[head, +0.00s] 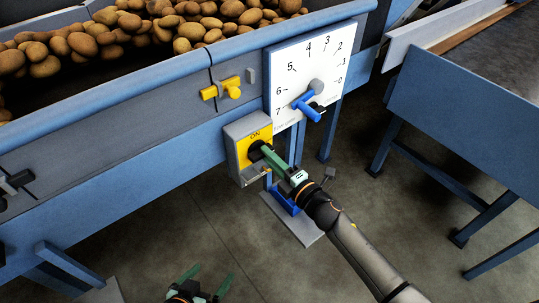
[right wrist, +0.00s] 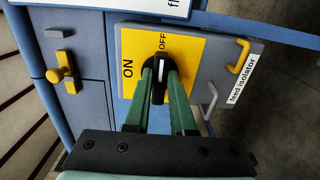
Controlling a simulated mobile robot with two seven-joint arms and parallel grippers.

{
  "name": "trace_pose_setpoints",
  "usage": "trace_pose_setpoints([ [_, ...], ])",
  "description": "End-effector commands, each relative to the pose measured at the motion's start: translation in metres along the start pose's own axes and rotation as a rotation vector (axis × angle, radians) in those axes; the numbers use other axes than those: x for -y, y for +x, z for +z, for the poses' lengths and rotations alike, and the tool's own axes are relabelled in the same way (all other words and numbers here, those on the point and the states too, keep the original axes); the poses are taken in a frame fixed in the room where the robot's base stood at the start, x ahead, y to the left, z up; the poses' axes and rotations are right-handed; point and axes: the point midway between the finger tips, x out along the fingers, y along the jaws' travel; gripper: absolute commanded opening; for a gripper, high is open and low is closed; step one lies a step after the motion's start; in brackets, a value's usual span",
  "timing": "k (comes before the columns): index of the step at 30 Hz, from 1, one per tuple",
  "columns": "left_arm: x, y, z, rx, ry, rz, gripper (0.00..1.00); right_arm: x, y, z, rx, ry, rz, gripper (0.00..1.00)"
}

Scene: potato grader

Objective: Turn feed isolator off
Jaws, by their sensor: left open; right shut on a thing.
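The feed isolator is a grey box (head: 236,155) with a yellow plate (right wrist: 134,47) marked ON and OFF, on the blue frame of the machine. Its black rotary knob (right wrist: 157,90) has a white line. In the right wrist view the knob and line point up toward OFF, and ON is to the left. My right gripper (head: 263,153) is shut on the knob, with its green fingers on both sides; the fingers partly hide the knob. My left gripper (head: 205,278) is open and empty, low over the floor at the bottom of the head view.
A white dial (head: 300,75) with numbers and a blue lever (head: 308,106) is just above right of the isolator. A yellow latch (head: 221,89) is on the machine's side, below the potatoes (head: 130,25). A yellow hasp (right wrist: 240,55) sits on the isolator box. Another blue table (head: 470,110) stands right.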

Motion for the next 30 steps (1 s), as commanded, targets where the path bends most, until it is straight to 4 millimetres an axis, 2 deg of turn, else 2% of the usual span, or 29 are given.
trace_pose_setpoints([
  [18,-0.0008,0.0001,-0.0025,-0.004,0.001,0.001,1.00,0.0013,-0.0003,-0.0006,-0.001,0.047,-0.001,0.00],
  [19,-0.0008,0.0001,-0.0024,-0.004,0.001,0.001,1.00,0.0013,-0.0003,-0.0006,-0.001,0.047,-0.001,0.24],
  [27,-0.0012,-0.0006,0.0001,0.002,-0.001,0.002,1.00,0.0008,-0.0001,-0.0004,0.000,0.044,-0.001,0.53],
  [30,-0.0014,-0.0010,0.0016,0.005,-0.001,0.002,1.00,0.0006,-0.0001,-0.0003,0.000,0.043,0.000,0.53],
])
